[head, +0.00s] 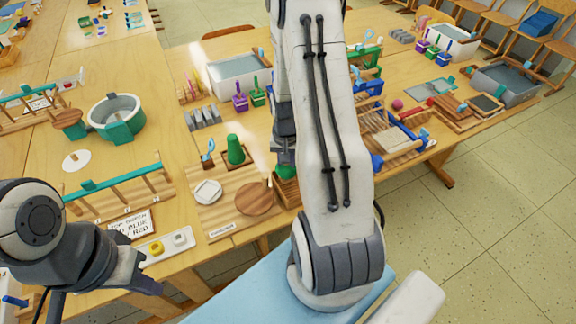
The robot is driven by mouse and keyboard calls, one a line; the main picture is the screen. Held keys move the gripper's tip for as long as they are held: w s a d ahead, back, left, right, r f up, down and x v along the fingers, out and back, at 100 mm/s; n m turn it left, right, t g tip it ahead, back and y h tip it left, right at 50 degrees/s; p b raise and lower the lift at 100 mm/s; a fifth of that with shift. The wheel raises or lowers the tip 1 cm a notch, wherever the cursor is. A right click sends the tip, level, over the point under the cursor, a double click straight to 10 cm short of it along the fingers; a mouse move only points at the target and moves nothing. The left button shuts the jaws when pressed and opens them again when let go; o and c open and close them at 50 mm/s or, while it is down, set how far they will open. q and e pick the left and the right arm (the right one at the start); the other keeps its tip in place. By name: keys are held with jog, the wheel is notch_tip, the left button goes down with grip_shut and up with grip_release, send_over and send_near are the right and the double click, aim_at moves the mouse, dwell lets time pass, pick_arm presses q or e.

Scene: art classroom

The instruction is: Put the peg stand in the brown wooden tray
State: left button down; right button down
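A round brown wooden disc (254,199) with a short upright peg at its edge lies on a labelled wooden board (225,215); it may be the peg stand, but I cannot be sure. A small brown wooden tray (290,194) with a green piece (285,171) shows beside it, partly covered by my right arm. I cannot tell if this is the task's tray. My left gripper (138,277) is low at the left, near the table's front edge, apart from the board; its finger opening is unclear.
A white tray (165,246) with small pieces and a green-railed rack (118,184) stand to the left. More trays and bins fill the right table. Bare tabletop shows at left centre.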

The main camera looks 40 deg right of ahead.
aim_at(286, 175)
jog(key=shift+f, duration=0.2)
jog(key=shift+f+b, duration=0.85)
jog(key=shift+f, duration=0.15)
jog(key=shift+f+b, duration=0.5)
jog(key=shift+f, duration=0.4)
dwell(1.1)
jog(key=c, duration=0.7)
grip_release()
jog(key=shift+o, duration=0.2)
jog(key=shift+r, duration=0.1)
notch_tip(286, 175, up, 10)
jog(key=shift+r, duration=0.15)
